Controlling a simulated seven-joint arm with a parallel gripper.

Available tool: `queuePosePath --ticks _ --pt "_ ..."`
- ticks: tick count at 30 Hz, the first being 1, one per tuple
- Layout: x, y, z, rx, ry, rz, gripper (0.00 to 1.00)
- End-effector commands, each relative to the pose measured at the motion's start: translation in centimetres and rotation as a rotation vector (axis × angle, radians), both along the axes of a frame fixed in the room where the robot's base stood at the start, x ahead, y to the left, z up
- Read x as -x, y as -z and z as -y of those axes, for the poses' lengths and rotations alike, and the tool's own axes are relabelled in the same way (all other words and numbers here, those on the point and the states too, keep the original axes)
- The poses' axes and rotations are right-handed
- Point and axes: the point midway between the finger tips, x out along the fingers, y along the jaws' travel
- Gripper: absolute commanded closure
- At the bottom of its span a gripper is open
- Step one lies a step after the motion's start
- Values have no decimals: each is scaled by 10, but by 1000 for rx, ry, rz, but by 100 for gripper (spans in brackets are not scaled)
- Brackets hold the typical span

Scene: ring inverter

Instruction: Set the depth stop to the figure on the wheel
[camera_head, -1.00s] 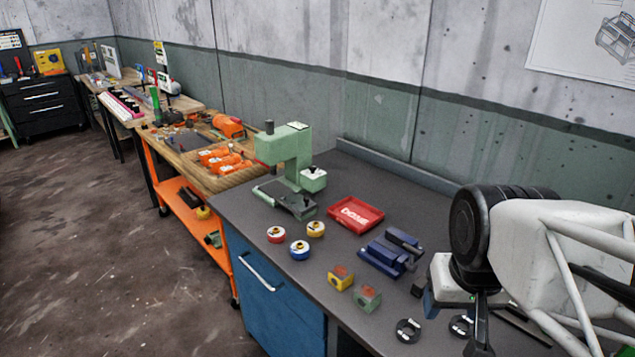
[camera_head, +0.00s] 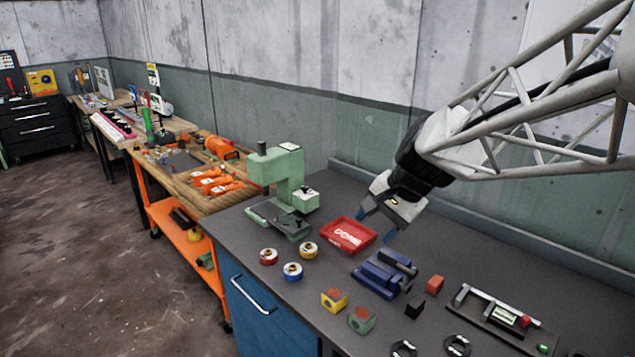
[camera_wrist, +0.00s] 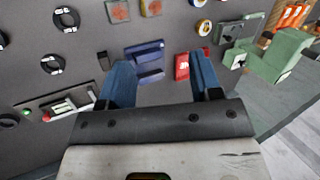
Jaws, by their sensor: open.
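My gripper (camera_head: 377,226) is open and empty, held in the air above the bench behind the blue vise-like block and right of the red tray. In the wrist view its two blue fingers stand wide apart (camera_wrist: 161,72). A rail fixture (camera_head: 497,318) with a silver bar, a red part and a green button lies on the right of the bench; it also shows at the left of the wrist view (camera_wrist: 65,108). A green press-like machine (camera_head: 287,190) stands at the back left. I cannot tell which part is the depth stop or the wheel, and no figure is legible.
A red tray (camera_head: 348,236) and a blue vise-like block (camera_head: 383,274) lie mid-bench. Small round pieces (camera_head: 292,271), coloured blocks (camera_head: 334,300), a red block (camera_head: 435,285), a black block (camera_head: 413,308) and black rings (camera_head: 457,345) lie in front. The back right is clear.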

Motion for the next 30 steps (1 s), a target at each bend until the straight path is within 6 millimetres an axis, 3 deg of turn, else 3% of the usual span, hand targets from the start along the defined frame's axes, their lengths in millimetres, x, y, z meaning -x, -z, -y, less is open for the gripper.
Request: queuePosePath --ticks 14,30 --pt "-125 8 -33 -254 259 -122 42" --pt "-266 42 -64 -534 551 -289 42"
